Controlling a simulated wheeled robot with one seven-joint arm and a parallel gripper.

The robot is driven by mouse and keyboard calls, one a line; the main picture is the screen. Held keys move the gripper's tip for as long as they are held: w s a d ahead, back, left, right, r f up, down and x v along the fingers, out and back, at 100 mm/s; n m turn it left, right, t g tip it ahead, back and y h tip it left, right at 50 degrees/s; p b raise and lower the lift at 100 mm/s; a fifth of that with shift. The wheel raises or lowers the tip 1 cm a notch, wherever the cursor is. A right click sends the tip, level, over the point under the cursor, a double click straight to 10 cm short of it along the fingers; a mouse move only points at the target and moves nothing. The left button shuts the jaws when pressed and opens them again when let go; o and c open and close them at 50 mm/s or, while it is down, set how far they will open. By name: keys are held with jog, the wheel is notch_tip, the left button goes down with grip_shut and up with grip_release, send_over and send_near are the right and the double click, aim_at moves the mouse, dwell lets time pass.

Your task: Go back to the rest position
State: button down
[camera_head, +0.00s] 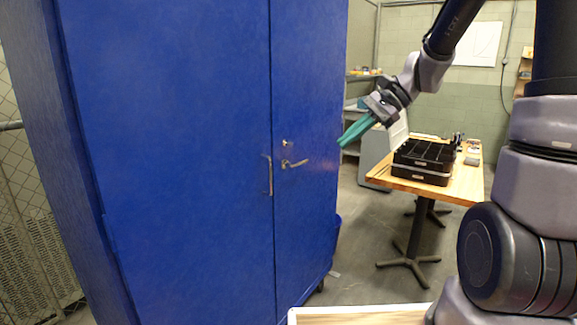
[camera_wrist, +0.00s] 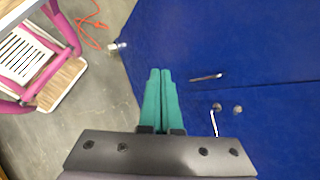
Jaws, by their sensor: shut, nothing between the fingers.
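My gripper (camera_head: 342,143) has green fingers and is shut and empty. In the head view it is raised in the air, right of the blue cabinet's door handles. In the wrist view my gripper (camera_wrist: 160,72) points toward the blue cabinet (camera_wrist: 260,45), with its two green fingers together. The tall blue cabinet (camera_head: 170,140) has its doors closed, with a lever handle (camera_head: 294,163) and a vertical pull handle (camera_head: 267,175). The gap between fingertips and cabinet cannot be judged exactly.
A wooden table (camera_head: 462,186) at the right carries a black divided tray (camera_head: 422,172). A wooden surface edge (camera_head: 360,315) shows at the bottom. Floor between cabinet and table is clear. The wrist view shows a pink-framed item (camera_wrist: 62,30) and an orange cord (camera_wrist: 90,35).

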jog(key=s+d+r+n+t+h, duration=0.6)
jog(key=s+d+r, duration=0.3)
jog(key=s, duration=0.4)
jog(key=shift+s+d+r+t+h, duration=0.2)
jog(key=shift+s+d+t+h, duration=0.15)
jog(key=shift+d+t+h, duration=0.25)
